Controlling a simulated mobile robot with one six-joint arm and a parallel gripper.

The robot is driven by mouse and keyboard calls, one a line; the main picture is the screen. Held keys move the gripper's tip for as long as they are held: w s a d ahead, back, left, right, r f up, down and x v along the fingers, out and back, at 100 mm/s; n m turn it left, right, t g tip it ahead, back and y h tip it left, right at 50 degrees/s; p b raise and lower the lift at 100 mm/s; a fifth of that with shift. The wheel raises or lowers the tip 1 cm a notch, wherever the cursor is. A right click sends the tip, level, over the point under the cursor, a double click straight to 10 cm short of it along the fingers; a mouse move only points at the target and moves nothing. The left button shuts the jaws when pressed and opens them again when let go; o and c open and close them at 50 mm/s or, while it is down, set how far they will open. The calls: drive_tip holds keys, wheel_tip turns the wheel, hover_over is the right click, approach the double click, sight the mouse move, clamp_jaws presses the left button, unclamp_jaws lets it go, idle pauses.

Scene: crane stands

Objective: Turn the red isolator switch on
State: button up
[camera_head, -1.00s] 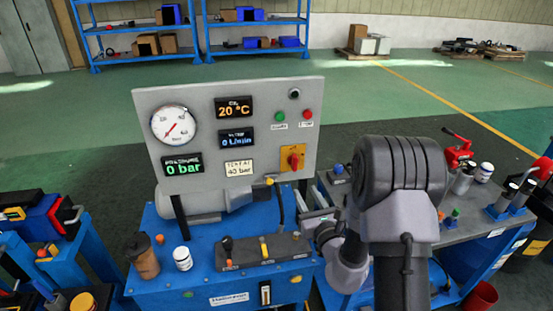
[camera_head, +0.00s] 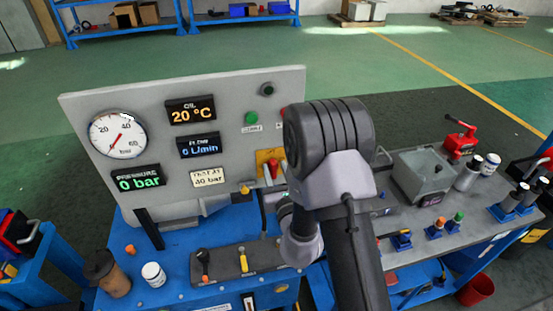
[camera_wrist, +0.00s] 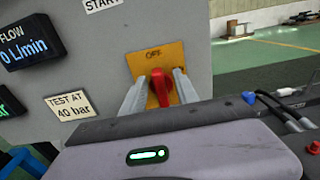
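The red isolator switch (camera_head: 273,170) sits on a yellow plate (camera_head: 263,157) on the grey panel's lower right; my arm partly covers it in the head view. In the wrist view the red handle (camera_wrist: 160,88) points up toward a label that seems to read OFF, on the yellow plate (camera_wrist: 158,56). My gripper (camera_wrist: 160,76) has one finger on each side of the handle, with narrow gaps seeming to show, so it looks open around it. Whether the fingertips touch the handle is hard to tell. The gripper itself is mostly hidden behind my arm in the head view.
The panel (camera_head: 80,105) also holds a gauge (camera_head: 118,135), displays reading 20 °C, 0 L/min and 0 bar, and a green button (camera_head: 251,118). Levers (camera_head: 243,260), a cup (camera_head: 112,280) and a white jar (camera_head: 153,274) stand on the blue bench below. A grey bench extends right.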

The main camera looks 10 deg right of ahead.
drive_tip(key=shift+w, duration=0.1)
drive_tip(key=shift+a, duration=0.1)
drive_tip(key=shift+c, duration=0.7)
clamp_jaws()
